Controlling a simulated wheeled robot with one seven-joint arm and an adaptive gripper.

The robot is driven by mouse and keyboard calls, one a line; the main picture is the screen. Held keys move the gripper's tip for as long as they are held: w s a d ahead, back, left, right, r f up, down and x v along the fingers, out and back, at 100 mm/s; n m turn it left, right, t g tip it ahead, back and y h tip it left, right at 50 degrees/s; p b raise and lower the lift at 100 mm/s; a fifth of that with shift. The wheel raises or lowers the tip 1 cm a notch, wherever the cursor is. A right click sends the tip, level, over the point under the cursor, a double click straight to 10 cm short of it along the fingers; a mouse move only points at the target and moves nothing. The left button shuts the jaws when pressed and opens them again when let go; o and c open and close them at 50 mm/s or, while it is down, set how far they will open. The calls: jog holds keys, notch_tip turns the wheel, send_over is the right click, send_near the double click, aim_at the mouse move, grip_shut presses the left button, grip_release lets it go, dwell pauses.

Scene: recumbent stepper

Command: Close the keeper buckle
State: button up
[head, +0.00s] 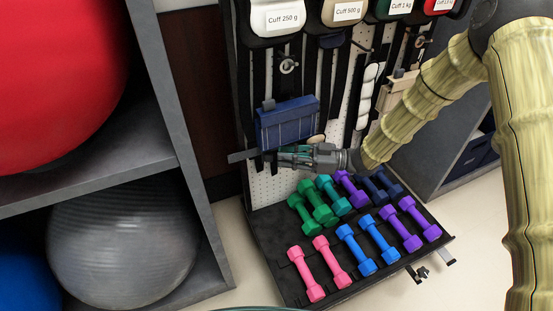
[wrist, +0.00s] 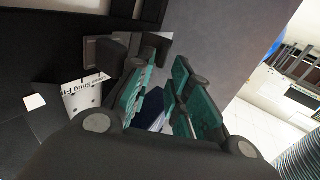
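A dark grey bar (head: 241,156) sticks out to the left below the blue pouch (head: 287,124) on the rack; it may be part of the keeper buckle, but I cannot tell for sure. In the wrist view a dark grey block (wrist: 104,53) lies just beyond the left fingertip, beside a white printed label (wrist: 84,97). My gripper (head: 283,157) is at the pouch's lower edge, pointing left at the bar. In the wrist view its teal fingers (wrist: 166,66) stand apart with a narrow gap and nothing visibly held. The fingertips partly hide the bar's right end.
A tray (head: 330,289) of coloured dumbbells lies below my gripper. Cuffs (head: 277,17) and black straps hang above on the pegboard (head: 268,190). A grey shelf (head: 165,120) with exercise balls stands at the left. A tan pouch (head: 397,90) hangs right of the blue one.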

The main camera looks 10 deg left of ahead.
aim_at(268, 155)
jog(key=shift+s+a+b, duration=0.15)
jog(key=shift+a+b, duration=0.25)
jog(key=shift+a, duration=1.15)
grip_shut()
